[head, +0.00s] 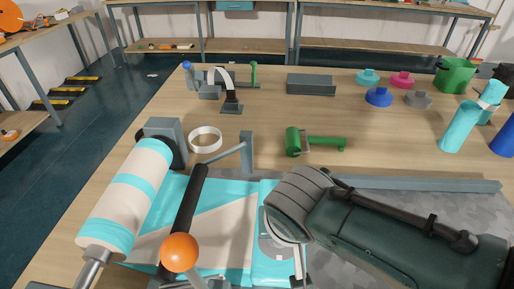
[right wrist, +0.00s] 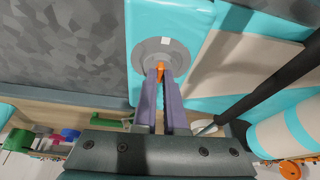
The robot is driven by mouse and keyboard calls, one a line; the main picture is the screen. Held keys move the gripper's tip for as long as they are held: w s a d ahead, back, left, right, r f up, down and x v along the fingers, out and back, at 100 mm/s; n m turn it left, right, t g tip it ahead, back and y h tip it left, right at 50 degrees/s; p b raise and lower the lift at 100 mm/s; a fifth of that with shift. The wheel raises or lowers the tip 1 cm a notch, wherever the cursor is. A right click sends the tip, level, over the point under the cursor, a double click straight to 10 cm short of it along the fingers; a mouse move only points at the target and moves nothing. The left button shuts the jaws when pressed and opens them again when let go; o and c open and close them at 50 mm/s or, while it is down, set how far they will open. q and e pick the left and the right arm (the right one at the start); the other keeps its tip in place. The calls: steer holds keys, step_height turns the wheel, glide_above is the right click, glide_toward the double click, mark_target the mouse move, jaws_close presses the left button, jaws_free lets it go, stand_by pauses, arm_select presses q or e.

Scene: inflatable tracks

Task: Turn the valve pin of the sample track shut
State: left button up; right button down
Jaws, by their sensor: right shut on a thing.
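The sample track is a teal and cream sheet (head: 215,220) lying on the bench, and it also shows in the right wrist view (right wrist: 200,75). Its round grey valve plate (right wrist: 148,56) sits on a teal part, with a small white square on it. An orange valve pin (right wrist: 160,70) stands at the plate. My right gripper (right wrist: 161,76) is shut on the orange pin, its two fingers on either side of it. In the head view my right forearm and wrist cover part of the plate (head: 268,246) and hide the pin. My left gripper is not in view.
A teal and cream roll (head: 125,195) lies left of the sheet. A black lever with an orange ball (head: 180,252) crosses the sheet. A white ring (head: 205,139) and a green tool (head: 315,142) lie behind. A grey rail (head: 430,184) runs right. The bench middle is mostly clear.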

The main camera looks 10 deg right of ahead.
steer(key=shift+a+m, duration=0.2)
steer(key=shift+m, duration=0.3)
steer(key=c, duration=1)
jaws_free()
steer(key=shift+h, duration=0.3)
steer(key=shift+r, duration=0.1)
steer(key=shift+s+r+p, duration=0.1)
steer(key=shift+r+p, duration=0.2)
steer(key=shift+r, duration=0.05)
steer(key=p+v, duration=0.4)
steer(key=v, duration=0.5)
steer(key=shift+p, duration=0.3)
